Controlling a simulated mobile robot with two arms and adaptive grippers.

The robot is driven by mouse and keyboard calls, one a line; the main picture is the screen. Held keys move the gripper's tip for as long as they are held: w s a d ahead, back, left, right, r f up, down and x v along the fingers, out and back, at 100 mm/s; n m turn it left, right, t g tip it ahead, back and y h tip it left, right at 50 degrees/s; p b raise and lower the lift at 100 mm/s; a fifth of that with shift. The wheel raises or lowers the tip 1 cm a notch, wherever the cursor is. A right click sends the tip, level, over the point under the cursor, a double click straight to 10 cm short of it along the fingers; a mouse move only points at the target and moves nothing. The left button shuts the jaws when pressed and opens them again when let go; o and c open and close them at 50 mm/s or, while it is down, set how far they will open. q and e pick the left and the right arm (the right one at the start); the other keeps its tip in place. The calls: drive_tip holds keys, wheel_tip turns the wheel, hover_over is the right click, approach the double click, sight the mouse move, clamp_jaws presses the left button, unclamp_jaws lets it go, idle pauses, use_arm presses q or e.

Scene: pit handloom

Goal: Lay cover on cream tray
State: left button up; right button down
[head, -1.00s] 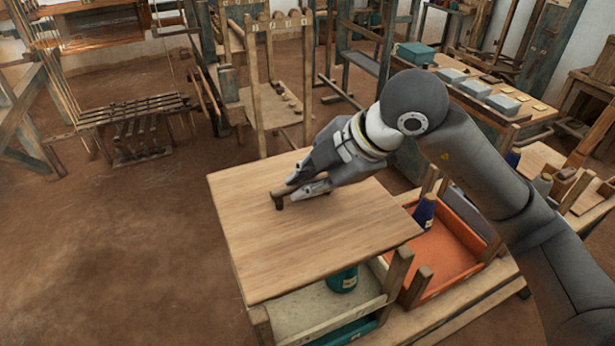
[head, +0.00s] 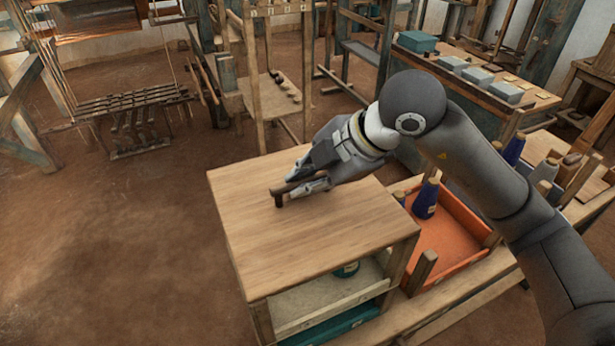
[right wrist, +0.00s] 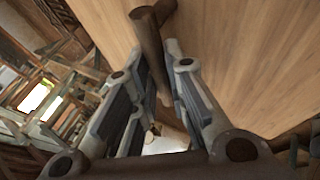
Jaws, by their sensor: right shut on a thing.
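The cover (head: 315,240) is a flat pale wooden board with a dark bar handle (head: 279,195). My right gripper (head: 300,188) is shut on this handle; the right wrist view shows the handle (right wrist: 150,50) between its fingers. The cover lies roughly level above the cream tray (head: 335,306), and its near corners line up with wooden posts. I cannot tell whether it touches them. The cream tray shows only along its near side; the cover hides the rest. A teal cone (head: 346,269) stands in it, mostly hidden. My left gripper is not in view.
An orange tray (head: 452,238) with a dark blue cone (head: 426,199) stands right of the cream tray. A teal tray (head: 335,328) is below the cream one. A wooden post (head: 422,272) rises nearby. Floor (head: 120,250) on the left is clear.

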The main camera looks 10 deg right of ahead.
drive_tip(key=c, duration=1.4)
unclamp_jaws()
drive_tip(key=shift+o, duration=0.2)
